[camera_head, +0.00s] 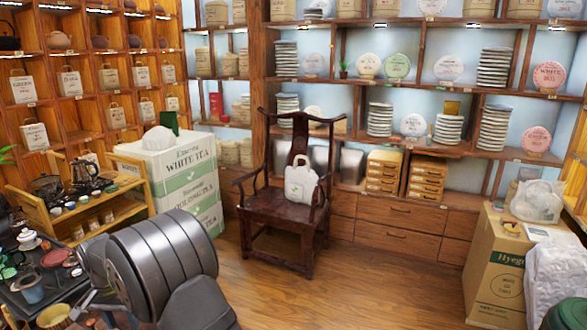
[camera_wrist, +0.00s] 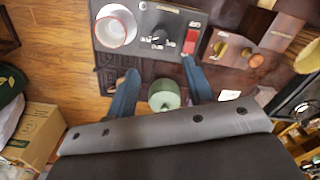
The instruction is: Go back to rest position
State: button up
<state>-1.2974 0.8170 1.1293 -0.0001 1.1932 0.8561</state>
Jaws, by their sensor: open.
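My gripper (camera_wrist: 160,68) shows in the wrist view with its two blue-grey fingers spread wide and open. A round pale green pot or cup (camera_wrist: 164,98) appears between the fingers, with a gap on each side; I cannot tell its height below them. Above it is a grey panel (camera_wrist: 181,18) with a black knob, a red switch and a white round vessel (camera_wrist: 116,28). In the head view my dark grey arm fills the lower left, and the gripper's fingers cannot be made out.
In the head view, a tea table (camera_head: 75,292) crowded with ware, including a white lidded bowl (camera_head: 28,240), lies beside my arm. A dark wooden chair (camera_head: 275,207) holds a white bag (camera_head: 300,182). A cardboard box (camera_head: 493,270) stands right. The middle floor (camera_head: 370,275) is clear.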

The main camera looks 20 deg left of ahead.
notch_tip(320, 180, up, 6)
jog(key=f, duration=0.1)
notch_tip(320, 180, down, 17)
jog(key=shift+r, duration=0.1)
jog(key=shift+f, duration=0.35)
jog(key=n, duration=0.9)
jog(key=shift+r, duration=0.1)
jog(key=n, duration=0.4)
jog(key=shift+n, duration=2.2)
